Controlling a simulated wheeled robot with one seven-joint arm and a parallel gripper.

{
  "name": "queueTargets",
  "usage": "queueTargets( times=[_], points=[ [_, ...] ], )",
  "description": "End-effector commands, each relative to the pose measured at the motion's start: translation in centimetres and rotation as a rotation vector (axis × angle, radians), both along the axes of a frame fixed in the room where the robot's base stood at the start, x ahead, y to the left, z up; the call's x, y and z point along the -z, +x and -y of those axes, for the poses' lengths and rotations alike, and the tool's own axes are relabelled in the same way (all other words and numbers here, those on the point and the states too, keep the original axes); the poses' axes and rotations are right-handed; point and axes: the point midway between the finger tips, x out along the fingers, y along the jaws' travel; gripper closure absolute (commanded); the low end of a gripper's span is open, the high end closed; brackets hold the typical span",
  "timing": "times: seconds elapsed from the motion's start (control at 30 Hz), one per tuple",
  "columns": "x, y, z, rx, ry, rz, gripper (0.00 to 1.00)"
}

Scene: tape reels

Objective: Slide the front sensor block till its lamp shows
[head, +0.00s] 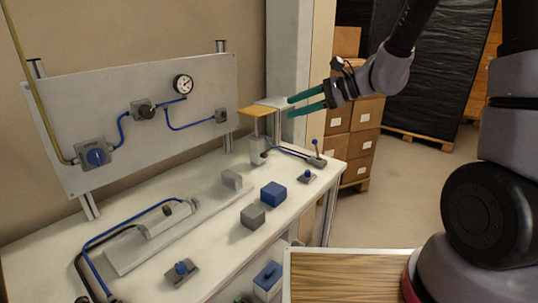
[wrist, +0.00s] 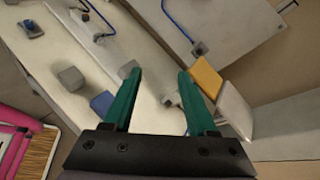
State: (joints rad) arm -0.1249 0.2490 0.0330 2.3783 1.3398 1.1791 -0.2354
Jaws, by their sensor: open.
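On the bench, a pale cylinder unit (head: 167,222) with blue hoses lies along a long base plate (head: 122,262). A small dark block (head: 167,210) sits on the cylinder; I cannot tell for certain that it is a sensor block, and no lit lamp is visible. My gripper (head: 289,106) is open and empty, raised above the bench's right end, well away from the cylinder. Its teal fingers are apart in the wrist view (wrist: 160,72).
A blue cube (head: 273,194) and a grey cube (head: 253,216) stand on the bench. A post with a yellow plate (head: 258,111) rises near my gripper. A panel (head: 145,125) with hoses and a gauge (head: 183,84) stands behind. Blue-knobbed units (head: 181,272) lie at the bench's front.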

Motion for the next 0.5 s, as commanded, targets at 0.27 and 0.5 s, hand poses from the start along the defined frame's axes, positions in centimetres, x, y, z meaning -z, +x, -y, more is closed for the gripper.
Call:
queueTargets(
  times=[0.27, 0.5],
  points=[
    [11.2, 6.8, -1.6, 0.359, 0.181, -0.283, 0.43],
    [17.8, 9.0, -0.7, 0.564, 0.218, -0.382, 0.43]
  ],
)
